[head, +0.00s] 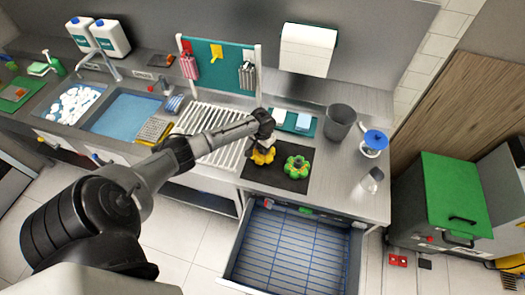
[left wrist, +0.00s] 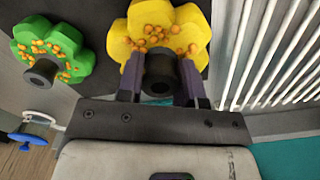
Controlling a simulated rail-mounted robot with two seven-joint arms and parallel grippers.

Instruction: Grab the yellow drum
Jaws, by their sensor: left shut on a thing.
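The yellow drum (head: 262,157) is a flower-shaped piece with orange bits on its face and a dark hub at its centre. It is on the dark mat (head: 270,180) at the counter's front; I cannot tell whether it is lifted. My left gripper (head: 265,144) is over it from above. In the left wrist view, the fingers (left wrist: 160,82) are on both sides of the dark hub of the yellow drum (left wrist: 188,28), shut on it. The gripper partly hides the drum in the head view. My right gripper is not in view.
A similar green drum (head: 297,167) lies just right on the mat. A white drying rack (head: 208,150) is to the left. A dark bin (head: 340,122), a blue-topped item (head: 375,139) and a clear cup (head: 372,180) stand to the right. An open drawer (head: 290,250) juts out below the counter.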

